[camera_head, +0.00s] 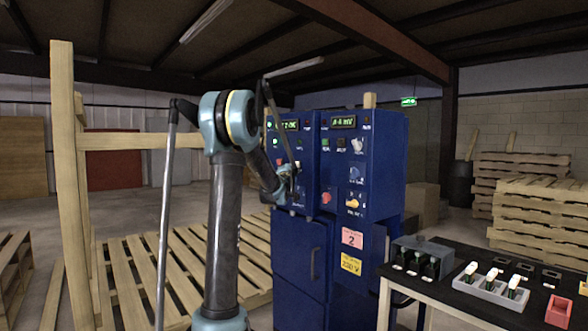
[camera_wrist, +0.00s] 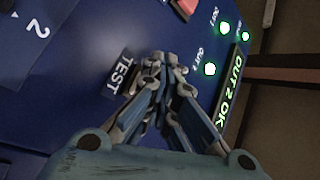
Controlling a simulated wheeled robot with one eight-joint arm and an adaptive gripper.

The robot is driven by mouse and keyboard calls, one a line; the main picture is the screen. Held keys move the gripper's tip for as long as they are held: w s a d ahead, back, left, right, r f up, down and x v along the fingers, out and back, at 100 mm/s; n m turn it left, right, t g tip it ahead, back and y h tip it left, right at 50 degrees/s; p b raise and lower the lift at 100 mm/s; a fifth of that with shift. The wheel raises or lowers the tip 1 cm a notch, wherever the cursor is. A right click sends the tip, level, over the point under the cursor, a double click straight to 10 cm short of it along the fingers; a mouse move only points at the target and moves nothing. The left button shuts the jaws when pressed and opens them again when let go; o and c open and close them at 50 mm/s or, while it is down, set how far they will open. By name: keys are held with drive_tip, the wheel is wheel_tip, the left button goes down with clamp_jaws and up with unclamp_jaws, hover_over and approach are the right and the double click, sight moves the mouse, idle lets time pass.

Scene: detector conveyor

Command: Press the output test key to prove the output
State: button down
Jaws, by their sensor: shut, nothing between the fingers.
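The blue cabinet (camera_head: 358,235) carries the control panels. In the wrist view, a TEST label (camera_wrist: 122,76) stands just left of my fingertips. The output test key itself cannot be made out; my fingers probably cover it. My gripper (camera_wrist: 165,72) is shut and empty, its fingertips at or very close to the panel face; contact cannot be told. In the head view my gripper (camera_head: 290,180) is at the left panel. A green display (camera_wrist: 232,88) reads OUT 2 OK, and lamps marked OUT 1 (camera_wrist: 222,28) and OUT 2 (camera_wrist: 210,69) glow green.
The right panel has a lit display (camera_head: 343,122), a red button (camera_head: 326,197) and a yellow knob (camera_head: 352,203). A black-topped table (camera_head: 455,258) with trays stands at the right. Pallets (camera_head: 535,215) are stacked behind it. A wooden post frame (camera_head: 62,180) stands left.

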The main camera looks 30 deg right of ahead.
drive_tip(key=shift+s+a, duration=0.1)
drive_tip(key=shift+a, duration=0.7)
drive_tip(key=shift+s+a, duration=0.15)
drive_tip(key=shift+a, duration=2.35)
